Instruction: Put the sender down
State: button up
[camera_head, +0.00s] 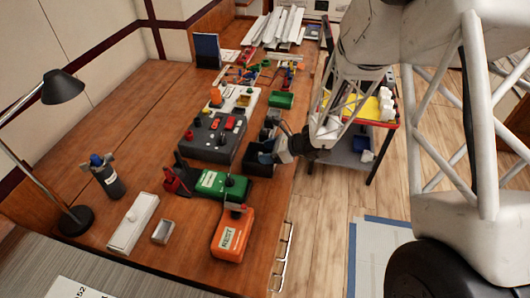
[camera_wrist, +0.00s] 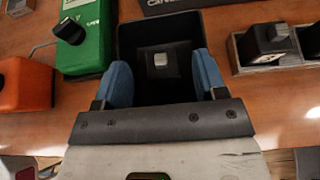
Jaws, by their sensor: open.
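The bin's inside is mostly hidden there.
A green device (camera_head: 218,186) and an orange device (camera_head: 232,236) lie nearer on the wooden table. A dark grey unit (camera_head: 212,137) is left of the bin, and a green bin (camera_head: 281,99) is beyond. The left tabletop is largely clear.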

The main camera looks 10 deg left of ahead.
jog(key=v, duration=1)
jog(key=shift+d, duration=0.4)
jog(key=shift+r, duration=0.2)
jog(key=s+d+r+n+g+h, duration=0.1)
jog(key=s+d+r+n+h, duration=0.1)
jog(key=s+d+r+n, duration=0.35)
jog(key=s+d+r+n+h, duration=0.2)
jog(key=s+d+r+n, duration=0.1)
jog(key=s+r, duration=0.4)
jog(key=s+d+r+n+t+h, duration=0.1)
jog(key=s+d+r+n+h, duration=0.3)
jog(key=s+d+r, duration=0.2)
jog(key=s+d+r+n+t+h, duration=0.2)
jog(key=s+d+r+n+h, duration=0.2)
jog(key=s+d, duration=0.6)
notch_tip(320, 180, up, 2)
jog(key=shift+s+r+n+t, duration=0.25)
jog(key=shift+s+n, duration=0.4)
jog(key=shift+s, duration=0.35)
jog(key=shift+d, duration=0.15)
dwell(0.5)
